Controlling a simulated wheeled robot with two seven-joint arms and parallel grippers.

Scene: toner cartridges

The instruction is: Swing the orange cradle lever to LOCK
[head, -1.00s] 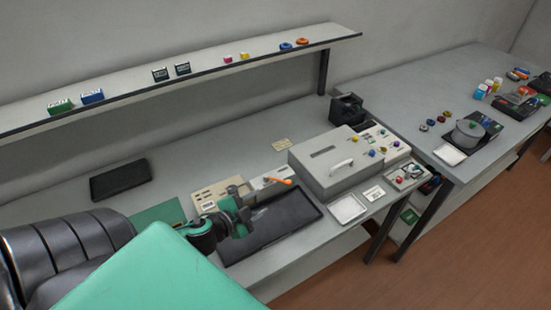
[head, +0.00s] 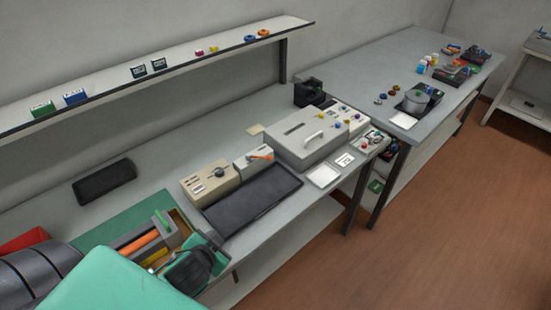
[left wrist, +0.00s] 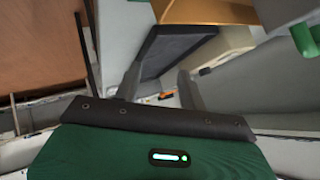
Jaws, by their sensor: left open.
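The orange lever (head: 262,155) sits on a small pale cradle block (head: 247,165), behind the dark tray in the head view. It appears to lie across the block's top; any LOCK marking is too small to read. My left gripper (head: 200,264) is at the front edge of the bench, well to the front left of the lever and not touching it. In the left wrist view its two fingers (left wrist: 160,82) are apart with nothing held. A small orange patch (left wrist: 168,95), apparently the lever, shows between them at a distance. My right gripper is not in view.
A beige panel with a dark knob (head: 211,182) stands left of the cradle block. A dark tray (head: 252,199) lies in front. A large grey box with a handle (head: 300,142) stands right. An organizer with an orange cylinder (head: 139,243) is close beside my gripper.

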